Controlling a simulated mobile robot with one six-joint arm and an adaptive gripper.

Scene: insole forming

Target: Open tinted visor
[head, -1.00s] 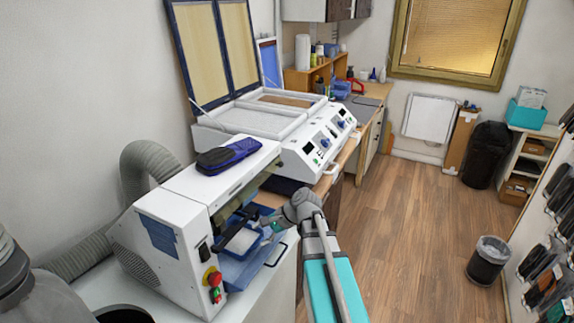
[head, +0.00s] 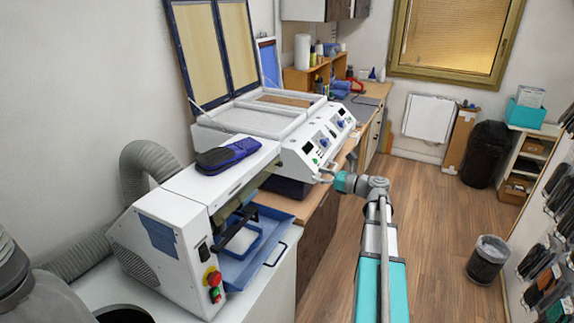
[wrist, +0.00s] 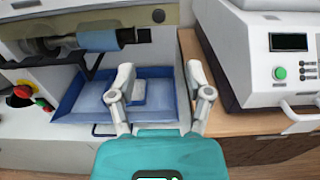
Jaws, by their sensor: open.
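The white machine (head: 185,205) stands at front left in the head view, with a blue tray (head: 262,262) low at its open front. A dull greyish-brown panel (wrist: 95,19) with a black knob at its right end crosses the top of the machine's front in the wrist view; it looks like the tinted visor. A roller with a blue band (wrist: 97,40) shows below it. How far the visor is raised is hard to tell. My gripper (wrist: 159,76) is open and empty, its fingers spread in front of the tray, apart from the visor.
A white control unit (head: 318,138) with knobs and handles stands close by my gripper, under a raised framed lid. A dark blue case (head: 228,155) lies on the machine. Open wooden floor (head: 430,225) lies to the right.

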